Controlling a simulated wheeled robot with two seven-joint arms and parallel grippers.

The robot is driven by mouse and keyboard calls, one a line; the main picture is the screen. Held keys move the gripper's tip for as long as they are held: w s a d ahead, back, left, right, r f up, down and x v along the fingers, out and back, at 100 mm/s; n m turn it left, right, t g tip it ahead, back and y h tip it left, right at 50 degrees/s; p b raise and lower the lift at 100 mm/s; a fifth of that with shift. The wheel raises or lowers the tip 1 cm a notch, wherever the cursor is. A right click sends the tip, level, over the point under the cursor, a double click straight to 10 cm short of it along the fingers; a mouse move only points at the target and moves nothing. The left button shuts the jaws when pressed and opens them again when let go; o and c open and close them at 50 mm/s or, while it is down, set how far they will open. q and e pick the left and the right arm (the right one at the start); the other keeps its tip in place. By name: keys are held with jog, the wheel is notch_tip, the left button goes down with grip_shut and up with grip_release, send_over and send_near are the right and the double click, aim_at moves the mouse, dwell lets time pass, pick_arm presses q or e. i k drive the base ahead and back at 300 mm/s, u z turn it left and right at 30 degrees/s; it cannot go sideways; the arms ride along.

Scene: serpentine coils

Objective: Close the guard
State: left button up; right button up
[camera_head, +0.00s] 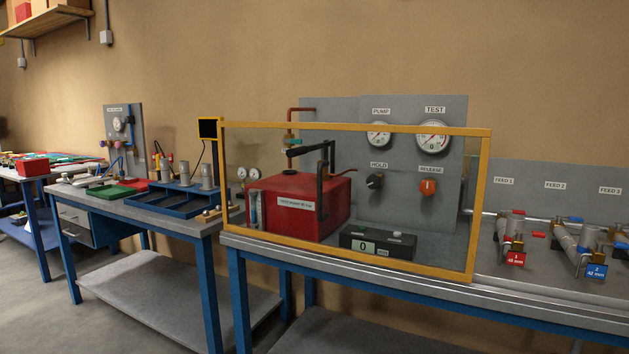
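The guard (481,205) is a clear panel in a yellow frame. It stands upright along the front of the test bench, between me and the red pump box (283,212). Its lower rail runs close to the bench's front edge, and its right end stops left of the feed pipes. Behind it are the black pump lever, the gauge panel (405,190) and a small black display box (377,242) reading 0. I cannot tell whether the guard is latched. Neither of my grippers is in view.
The test bench (545,315) continues right with pipe fittings (510,235) tagged red and blue. To the left, another bench (190,222) holds a blue tray (178,203) with metal cylinders. A small black screen (208,128) rises by the guard's left end. Open floor shows at lower left.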

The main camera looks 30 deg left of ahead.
aim_at(466, 276)
jog(key=k, duration=0.65)
jog(key=u, duration=0.7)
jog(key=i, duration=0.65)
jog(key=u, duration=0.65)
jog(key=i, duration=0.95)
jog(key=z, duration=0.45)
